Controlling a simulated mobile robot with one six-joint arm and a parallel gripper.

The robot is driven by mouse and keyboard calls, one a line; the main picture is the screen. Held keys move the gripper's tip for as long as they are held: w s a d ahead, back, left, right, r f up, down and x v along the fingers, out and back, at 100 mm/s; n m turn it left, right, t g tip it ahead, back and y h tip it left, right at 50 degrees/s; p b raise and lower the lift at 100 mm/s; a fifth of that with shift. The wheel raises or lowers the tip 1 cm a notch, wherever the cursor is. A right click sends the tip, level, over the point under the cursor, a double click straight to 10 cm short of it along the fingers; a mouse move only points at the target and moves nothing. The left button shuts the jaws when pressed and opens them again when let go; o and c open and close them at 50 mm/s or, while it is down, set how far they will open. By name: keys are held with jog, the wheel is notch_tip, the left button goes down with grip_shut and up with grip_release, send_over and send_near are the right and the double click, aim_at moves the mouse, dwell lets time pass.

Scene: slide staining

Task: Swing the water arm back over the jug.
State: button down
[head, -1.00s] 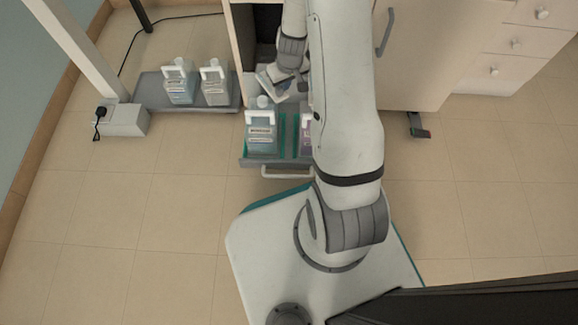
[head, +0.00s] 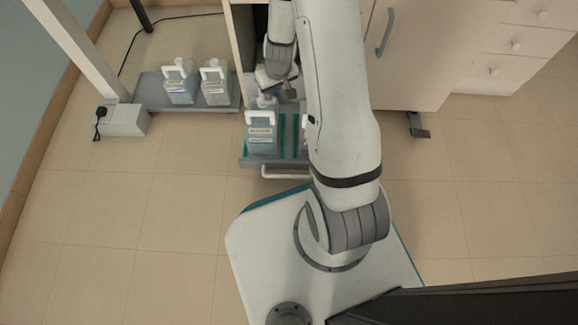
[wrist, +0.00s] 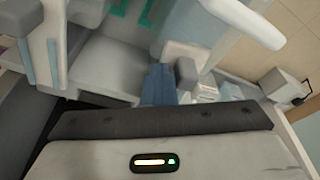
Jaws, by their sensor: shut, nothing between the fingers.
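A jug (head: 262,140) with a white handle and a printed label stands in the pulled-out drawer (head: 262,161) in the head view. A white handle (wrist: 240,22) fills the upper right of the wrist view, close to the camera. My gripper (head: 273,84) is just above and behind that jug in the head view, shut and empty. Its blue-grey fingers show in the wrist view (wrist: 159,85). I cannot clearly make out the water arm in either view. A second container (head: 303,135) beside the jug is mostly hidden behind my arm.
Two more jugs (head: 180,82) (head: 215,84) stand on a grey shelf (head: 150,92) at the left. A white cabinet door (head: 415,60) is at the right, and white drawers (head: 500,70) stand beyond it. The tiled floor (head: 130,215) at the left is clear.

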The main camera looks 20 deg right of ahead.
jog(key=shift+s+a+f, duration=0.35)
jog(key=shift+s+f, duration=0.25)
jog(key=shift+s, duration=0.15)
jog(key=shift+a+p, duration=0.3)
jog(key=shift+p, duration=0.05)
jog(key=r+p, duration=0.3)
jog(key=r, duration=0.1)
jog(key=shift+w+d, duration=0.1)
jog(key=shift+w, duration=0.2)
jog(key=shift+w+r+p, duration=0.1)
jog(key=shift+r+p, duration=2)
jog(key=shift+r, duration=0.1)
